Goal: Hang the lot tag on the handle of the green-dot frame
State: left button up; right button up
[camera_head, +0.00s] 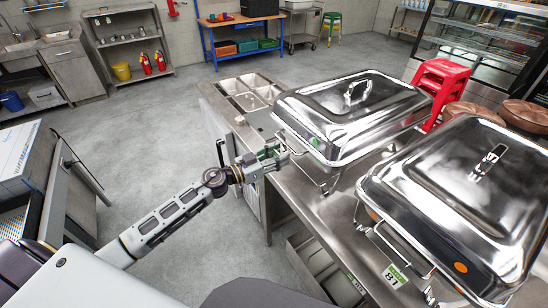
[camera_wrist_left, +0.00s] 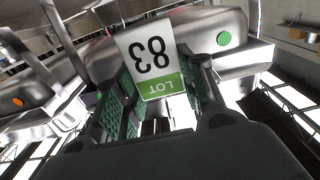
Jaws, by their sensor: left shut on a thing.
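The lot tag (camera_wrist_left: 153,62), white with a green band and the number 83, shows upside down in the left wrist view. My left gripper (camera_head: 273,155) is shut on it, with the green finger pads (camera_wrist_left: 116,100) at its sides. In the head view the gripper is at the near left corner of the far chafing dish. The green dot (camera_head: 315,141) is on that dish's side; it also shows in the left wrist view (camera_wrist_left: 224,38), right of the tag. The green-dot frame (camera_head: 329,184) is partly hidden by the gripper. I cannot tell whether the tag touches the handle. My right gripper is out of view.
A second chafing dish (camera_head: 450,195) with an orange dot (camera_head: 460,267) stands nearer on the steel counter (camera_head: 300,196). Another lot tag (camera_head: 394,276) hangs at its frame. Sunken pans (camera_head: 249,101) lie beyond my gripper. The floor left of the counter is open.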

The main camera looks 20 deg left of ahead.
pick_arm(q)
jog(key=shift+w+d+f+b, duration=0.3)
jog(key=shift+w+d+f, duration=0.15)
jog(key=shift+w, duration=0.15)
jog(key=shift+w+d+f+b, duration=0.25)
jog(key=shift+w+d+f, duration=0.15)
jog(key=shift+w, duration=0.2)
jog(key=shift+d, duration=0.1)
jog(key=o, duration=0.9)
jog(key=shift+s, duration=0.15)
jog(key=v, duration=1.1)
jog(key=shift+s+a, duration=0.2)
jog(key=shift+a, duration=0.1)
dwell(0.3)
